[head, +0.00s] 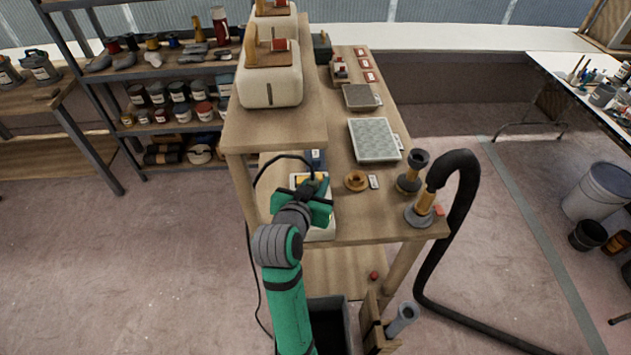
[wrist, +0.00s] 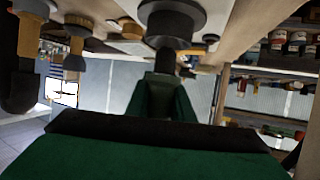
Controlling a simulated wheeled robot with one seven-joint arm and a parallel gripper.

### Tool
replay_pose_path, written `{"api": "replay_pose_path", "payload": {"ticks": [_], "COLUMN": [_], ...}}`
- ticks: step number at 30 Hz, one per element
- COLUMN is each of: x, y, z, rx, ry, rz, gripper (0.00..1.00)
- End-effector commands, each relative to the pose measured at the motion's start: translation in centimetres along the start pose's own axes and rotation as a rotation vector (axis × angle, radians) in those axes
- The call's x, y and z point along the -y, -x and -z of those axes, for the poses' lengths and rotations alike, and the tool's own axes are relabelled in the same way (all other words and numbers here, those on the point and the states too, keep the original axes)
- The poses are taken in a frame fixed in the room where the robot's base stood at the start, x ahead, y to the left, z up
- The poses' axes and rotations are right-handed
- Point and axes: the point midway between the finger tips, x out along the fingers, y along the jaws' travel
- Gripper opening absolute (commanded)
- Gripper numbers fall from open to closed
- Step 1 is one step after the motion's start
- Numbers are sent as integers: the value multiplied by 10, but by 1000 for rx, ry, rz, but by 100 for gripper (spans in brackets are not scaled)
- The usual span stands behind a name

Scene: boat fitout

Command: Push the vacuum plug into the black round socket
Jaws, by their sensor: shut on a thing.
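My gripper (head: 316,196) is over the cream device (head: 325,235) at the bench's front left. In the wrist view my green gripper (wrist: 165,84) is shut on a dark stem, which I take for the vacuum plug (wrist: 165,62). A black cable (head: 268,166) arcs from near my gripper and hangs down the bench's left side. The black round socket (wrist: 171,20) appears as a wide stepped disc in line with the stem. The plug and disc look close or touching; I cannot tell how deep the plug sits. The head view hides the socket behind my gripper.
A wooden ring (head: 356,181), a dark-flanged stand (head: 410,181) and a black hose (head: 460,190) on a tan fitting are to the right. A grey panel (head: 374,139) lies behind. The raised shelf (head: 280,130) with a cream toaster-like box (head: 270,88) is at the back left.

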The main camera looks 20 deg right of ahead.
Motion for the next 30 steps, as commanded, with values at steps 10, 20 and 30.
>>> {"api": "replay_pose_path", "payload": {"ticks": [10,20,30], "x": [0,0,0], "y": [-3,-5,-8], "z": [-7,-13,-21], "rx": [1,-1,1], "ry": [1,1,0], "rz": [0,0,0], "gripper": [0,0,0]}}
